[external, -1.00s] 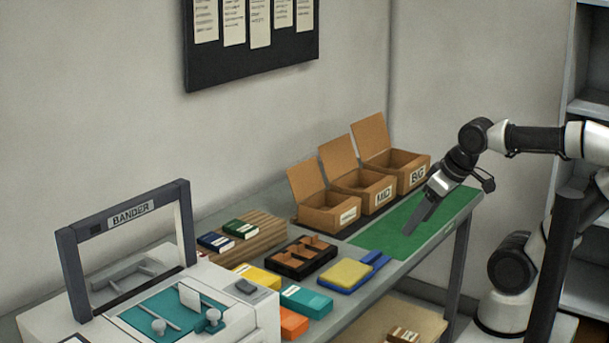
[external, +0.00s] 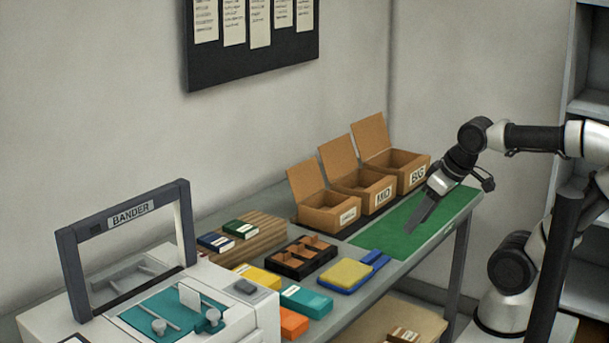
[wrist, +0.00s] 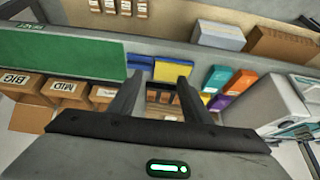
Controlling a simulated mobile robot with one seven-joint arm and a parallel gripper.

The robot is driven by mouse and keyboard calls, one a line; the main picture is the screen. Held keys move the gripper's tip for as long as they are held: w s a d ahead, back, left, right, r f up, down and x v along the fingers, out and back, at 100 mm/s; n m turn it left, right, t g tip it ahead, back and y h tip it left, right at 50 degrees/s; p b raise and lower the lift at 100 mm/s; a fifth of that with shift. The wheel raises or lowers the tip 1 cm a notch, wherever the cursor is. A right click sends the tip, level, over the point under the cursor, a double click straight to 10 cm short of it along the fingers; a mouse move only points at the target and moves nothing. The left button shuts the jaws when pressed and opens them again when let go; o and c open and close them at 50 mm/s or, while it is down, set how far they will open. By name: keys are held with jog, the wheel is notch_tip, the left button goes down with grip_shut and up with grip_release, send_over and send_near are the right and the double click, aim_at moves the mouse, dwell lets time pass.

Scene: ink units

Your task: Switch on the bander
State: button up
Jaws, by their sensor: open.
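The bander (external: 130,213) is a white machine with a dark arch and a teal top, at the lower left of the external view. Its pale body also shows at the right edge of the wrist view (wrist: 275,98). A small dark grey piece (external: 245,286) sits on its top at the right; whether it is a switch I cannot tell. My gripper (external: 413,228) is open and empty above the green mat at the table's far right end, well apart from the bander. Its two fingers (wrist: 160,88) show in the wrist view.
Open cardboard boxes (external: 376,193) stand along the wall. A green mat (external: 385,243), a black divided tray (external: 278,265), a blue and yellow pad (external: 346,275) and coloured packs (external: 306,301) lie between my gripper and the bander. A lower shelf (external: 375,325) holds more items.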

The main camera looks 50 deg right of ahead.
jog(key=shift+g+y, duration=0.5)
jog(key=shift+g, duration=0.1)
jog(key=w+a+r+p, duration=0.1)
jog(key=w+a+r, duration=0.1)
jog(key=w+a+r+p, duration=0.2)
jog(key=r, duration=0.1)
jog(key=w+a+r+p, duration=0.1)
jog(key=w+a+r, duration=0.1)
jog(key=w+r, duration=0.1)
jog(key=shift+a+r+p, duration=0.15)
jog(key=shift+a+p, duration=0.2)
jog(key=shift+a, duration=0.05)
grip_shut()
jog(key=w+a+r+g+p, duration=0.1)
jog(key=w+a+r+p, duration=0.15)
jog(key=a, duration=0.35)
jog(key=w+a+r+p, duration=0.2)
jog(key=w+a, duration=0.2)
jog(key=a, duration=0.1)
jog(key=a+r+h+p, duration=0.1)
jog(key=a+p, duration=0.4)
jog(key=a, duration=1.8)
jog(key=shift+s+a+p, duration=0.3)
jog(key=shift+s+a, duration=0.1)
